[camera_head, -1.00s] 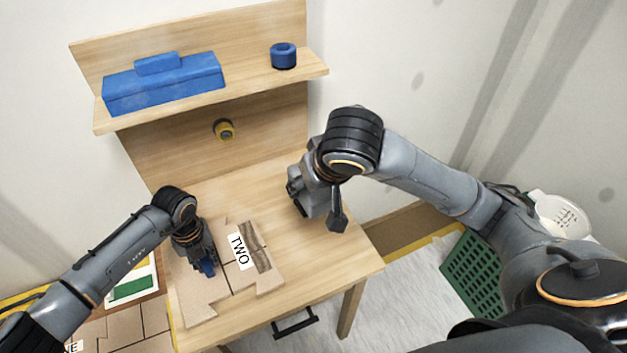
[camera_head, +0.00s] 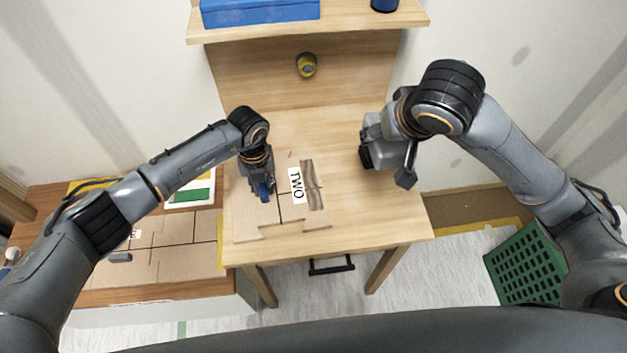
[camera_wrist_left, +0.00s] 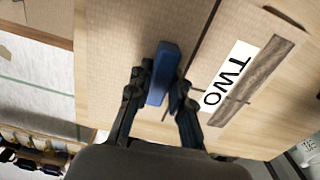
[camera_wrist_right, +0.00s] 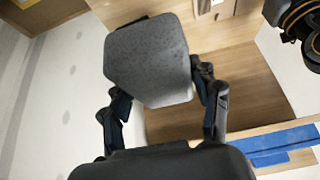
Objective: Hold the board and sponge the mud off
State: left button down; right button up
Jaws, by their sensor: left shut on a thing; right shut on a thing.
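The tan board (camera_head: 250,218) lies flat on the wooden table, with a white label reading "TWO" (camera_head: 296,185) and a brown mud streak (camera_head: 314,184) beside the label. My left gripper (camera_head: 262,190) is shut on a blue handle (camera_wrist_left: 163,72) at the board; the label and mud also show in the left wrist view. My right gripper (camera_wrist_right: 160,100) is shut on a grey speckled sponge (camera_wrist_right: 147,58). In the head view the sponge (camera_head: 367,157) is to the right of the board, apart from the mud, partly hidden by my gripper.
A shelf (camera_head: 350,20) above the table's back holds a blue box (camera_head: 258,12) and a blue ring (camera_head: 385,4). A lower table (camera_head: 100,293) with boards stands left; a green crate (camera_head: 527,262) stands right.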

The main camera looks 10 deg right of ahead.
jog(key=c, duration=0.5)
jog(key=a+f+n+y, duration=0.1)
jog(key=f+n, duration=0.1)
jog(key=a+f+n+y, duration=0.1)
jog(key=a+f+n, duration=0.1)
jog(key=w+a+f+n+g+y, duration=0.1)
jog(key=f+n, duration=0.1)
jog(key=shift+a, duration=0.2)
jog(key=shift+c, duration=0.3)
jog(key=a+f+n+g+y, duration=0.3)
jog(key=a+f+n+g, duration=0.1)
jog(key=a+f+n, duration=0.4)
jog(key=shift+f+n, duration=0.35)
jog(key=shift+n, duration=0.95)
jog(key=shift+s, duration=0.1)
